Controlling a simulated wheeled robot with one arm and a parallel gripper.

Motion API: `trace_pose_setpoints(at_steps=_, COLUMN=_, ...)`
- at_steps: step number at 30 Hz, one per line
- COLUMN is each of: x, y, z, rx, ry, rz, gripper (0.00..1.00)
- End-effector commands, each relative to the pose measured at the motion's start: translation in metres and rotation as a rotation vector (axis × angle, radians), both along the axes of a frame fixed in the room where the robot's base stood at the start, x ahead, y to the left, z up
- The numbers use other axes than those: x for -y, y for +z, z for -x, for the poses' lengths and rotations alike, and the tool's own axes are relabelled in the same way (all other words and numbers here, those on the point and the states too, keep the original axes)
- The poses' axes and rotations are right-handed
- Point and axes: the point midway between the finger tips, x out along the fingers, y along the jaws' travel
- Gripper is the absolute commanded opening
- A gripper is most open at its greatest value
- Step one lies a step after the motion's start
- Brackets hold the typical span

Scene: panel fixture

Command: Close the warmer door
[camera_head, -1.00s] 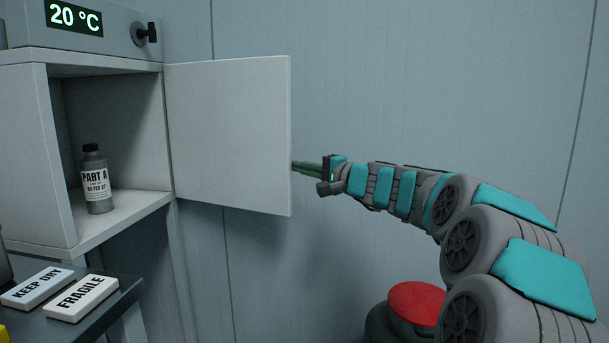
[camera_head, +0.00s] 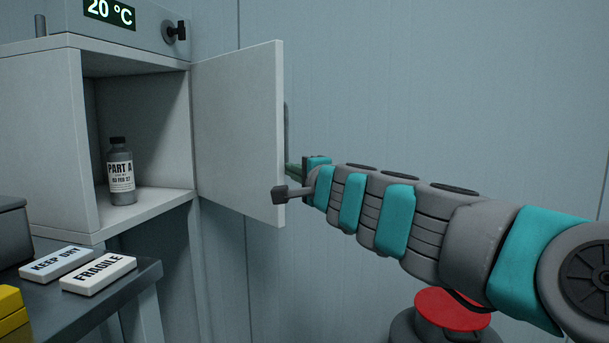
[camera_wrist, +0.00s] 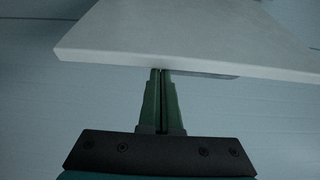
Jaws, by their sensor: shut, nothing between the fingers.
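The warmer (camera_head: 55,62) stands at the left with its front open. Its white door (camera_head: 240,130) is swung wide open to the right, hinged at the cabinet's right edge. A grey handle (camera_head: 286,130) shows past the door's free edge, on its far face. My gripper (camera_head: 290,169) is at the free edge, its green fingertips partly hidden behind the door. In the wrist view the door (camera_wrist: 190,35) spans the top, and the shut, empty fingers (camera_wrist: 160,75) reach its edge. I cannot tell whether they touch it.
A bottle marked PART A (camera_head: 121,172) stands inside the warmer. Blocks marked KEEP DRY (camera_head: 57,264) and FRAGILE (camera_head: 98,275) lie on the dark table (camera_head: 130,290). A red-topped round object (camera_head: 452,310) stands below my arm. Bare wall lies behind the door.

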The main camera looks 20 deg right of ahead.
Motion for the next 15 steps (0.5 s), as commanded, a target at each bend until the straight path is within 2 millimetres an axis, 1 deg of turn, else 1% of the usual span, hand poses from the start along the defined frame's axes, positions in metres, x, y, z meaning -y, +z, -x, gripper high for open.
trace_pose_setpoints(at_steps=1, x=-0.010, y=0.000, z=0.003, rx=0.002, ry=-0.005, rz=0.000, gripper=0.00)
trace_pose_setpoints(at_steps=11, x=-0.044, y=0.001, z=0.019, rx=0.001, ry=-0.118, rz=0.006, gripper=0.00)
trace_pose_setpoints(at_steps=15, x=-0.062, y=0.002, z=0.024, rx=0.001, ry=-0.160, rz=0.004, gripper=0.00)
